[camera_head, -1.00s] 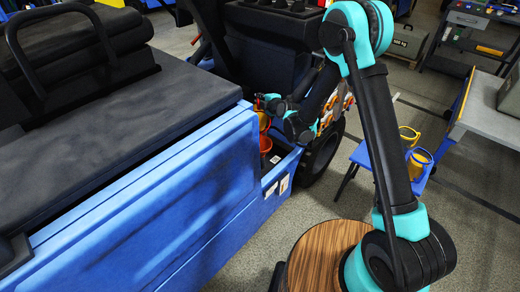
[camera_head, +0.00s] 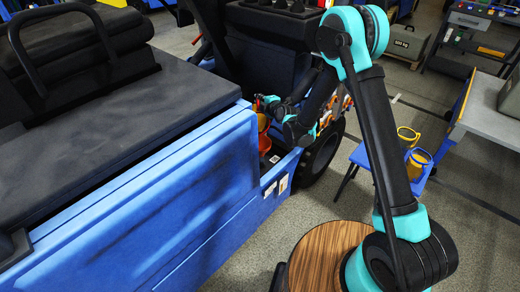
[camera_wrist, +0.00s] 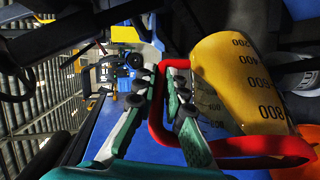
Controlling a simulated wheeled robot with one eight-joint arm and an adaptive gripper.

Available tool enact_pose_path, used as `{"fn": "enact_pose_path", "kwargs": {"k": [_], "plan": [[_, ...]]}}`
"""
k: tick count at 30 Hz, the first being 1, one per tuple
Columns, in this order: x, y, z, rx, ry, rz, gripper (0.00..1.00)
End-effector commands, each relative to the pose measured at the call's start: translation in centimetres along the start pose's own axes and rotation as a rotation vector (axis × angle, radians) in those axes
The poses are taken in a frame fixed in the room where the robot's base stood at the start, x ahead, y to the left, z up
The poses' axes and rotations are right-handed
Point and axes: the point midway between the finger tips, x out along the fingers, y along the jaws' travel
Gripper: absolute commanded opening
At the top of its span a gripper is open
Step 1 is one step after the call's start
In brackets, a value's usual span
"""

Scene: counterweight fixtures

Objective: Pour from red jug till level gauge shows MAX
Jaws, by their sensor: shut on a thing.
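The red jug has a yellow, translucent-looking body (camera_wrist: 235,75) with black scale numbers and a red handle (camera_wrist: 155,125). It lies tilted across the wrist view. My gripper (camera_wrist: 160,82) is shut on the red handle. In the head view my gripper (camera_head: 270,104) is inside the gap in the blue machine's side, and a small part of the jug (camera_head: 262,122) shows below it. A red opening or funnel (camera_head: 264,143) is just under the jug; an orange-red surface (camera_wrist: 297,163) also shows beside the jug in the wrist view. I cannot make out the level gauge or any liquid flow.
The blue machine body (camera_head: 190,190) with a dark top fills the left and walls in the gap. A black wheel (camera_head: 322,158) is right of it. Two yellow vessels (camera_head: 417,160) stand on a blue stand to the right. Grey floor between is clear.

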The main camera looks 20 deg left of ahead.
Motion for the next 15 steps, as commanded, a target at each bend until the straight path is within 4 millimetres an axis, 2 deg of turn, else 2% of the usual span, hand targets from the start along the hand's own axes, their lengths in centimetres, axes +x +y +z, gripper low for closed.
{"fn": "enact_pose_path", "kwargs": {"k": [15], "plan": [[0.28,0.0,-0.51,-0.009,-0.002,0.025,0.0]]}}
